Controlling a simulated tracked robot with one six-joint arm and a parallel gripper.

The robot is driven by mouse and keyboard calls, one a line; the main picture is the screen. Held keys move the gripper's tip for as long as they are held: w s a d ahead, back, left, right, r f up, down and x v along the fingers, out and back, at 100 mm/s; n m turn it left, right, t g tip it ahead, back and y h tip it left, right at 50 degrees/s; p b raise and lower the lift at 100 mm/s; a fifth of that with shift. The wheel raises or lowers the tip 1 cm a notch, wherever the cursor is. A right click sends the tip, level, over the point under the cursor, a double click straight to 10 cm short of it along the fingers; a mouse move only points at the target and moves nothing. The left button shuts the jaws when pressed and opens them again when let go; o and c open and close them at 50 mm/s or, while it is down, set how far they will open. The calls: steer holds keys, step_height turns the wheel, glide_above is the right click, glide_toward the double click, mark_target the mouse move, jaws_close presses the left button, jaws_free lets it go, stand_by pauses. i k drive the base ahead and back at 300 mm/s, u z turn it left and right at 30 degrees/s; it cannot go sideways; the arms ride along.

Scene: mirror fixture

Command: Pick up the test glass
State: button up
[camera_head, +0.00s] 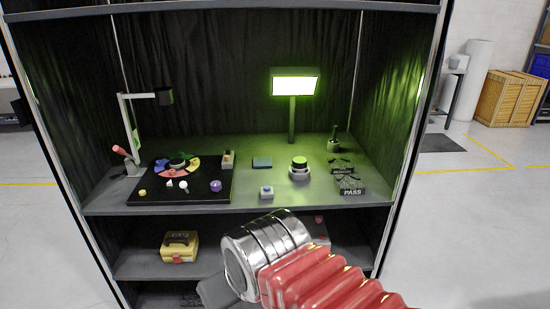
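No object is clearly recognisable as the test glass at this size. A small flat dark teal piece (262,162) lies on the shelf top and may be it. A round stand with a glowing green top (299,163) is to its right. My arm, with red bellows and silver rings, reaches in from the lower right, in front of the lower shelf. A dark grey part of my gripper (216,291) shows at its left end. The fingertips are not clearly seen, and nothing shows in its grasp. It is apart from the things on the upper shelf.
A black board (205,187) holds a coloured ring and small pieces. A lit green lamp (294,85) stands behind, and a camera-like post (130,130) at left. A PASS tray (350,190) is at right. The shelf's front edge (200,209) and side posts bound the space.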

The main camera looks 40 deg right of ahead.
mark_target(299, 163)
steer(key=i, duration=1.25)
steer(key=z, duration=0.45)
